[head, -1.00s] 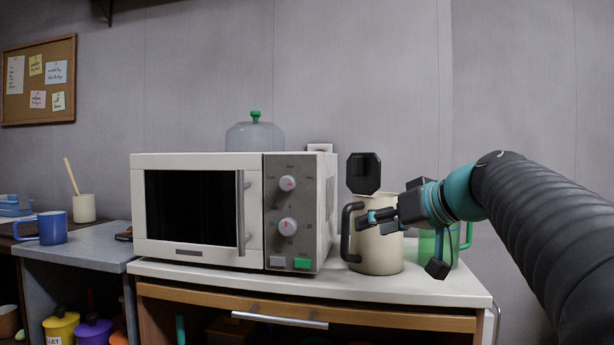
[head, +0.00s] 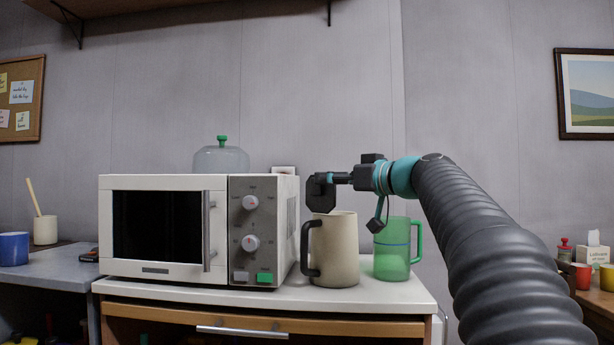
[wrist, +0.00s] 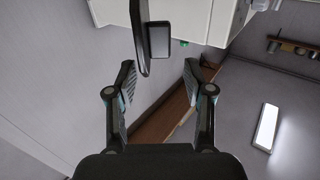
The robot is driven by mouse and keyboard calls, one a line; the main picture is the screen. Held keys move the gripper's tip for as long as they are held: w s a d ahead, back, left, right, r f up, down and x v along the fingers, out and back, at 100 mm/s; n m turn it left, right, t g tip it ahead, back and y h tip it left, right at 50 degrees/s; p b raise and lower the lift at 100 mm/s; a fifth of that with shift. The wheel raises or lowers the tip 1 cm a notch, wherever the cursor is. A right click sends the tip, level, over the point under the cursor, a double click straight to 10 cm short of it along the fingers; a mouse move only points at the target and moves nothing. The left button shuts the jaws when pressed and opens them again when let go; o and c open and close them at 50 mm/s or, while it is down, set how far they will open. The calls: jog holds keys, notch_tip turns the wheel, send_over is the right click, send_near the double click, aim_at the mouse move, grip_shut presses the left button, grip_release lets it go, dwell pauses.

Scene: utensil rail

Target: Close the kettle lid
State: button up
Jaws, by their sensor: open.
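The cream kettle (head: 336,250) with a black handle (head: 307,248) stands upright on the white cabinet top. Its black lid (head: 318,196) is open, standing up above the kettle's rim. My gripper (head: 338,178) is open at the lid's height, partly in front of it in the head view. In the wrist view, the lid (wrist: 138,40) shows nearly edge-on just beyond the gripper's spread fingertips (wrist: 159,80), with a dark block (wrist: 159,38) beside it. I cannot tell whether a finger touches the lid.
A white microwave (head: 165,230) stands left of the kettle, close to its handle. A green transparent mug (head: 392,250) stands close on the right, below my wrist. The wall is behind; free space lies above the kettle.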

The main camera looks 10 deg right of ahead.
aim_at(316, 193)
jog(key=p+x, duration=0.1)
jog(key=x, duration=0.4)
jog(key=shift+w+a, duration=0.1)
jog(key=shift+w, duration=0.2)
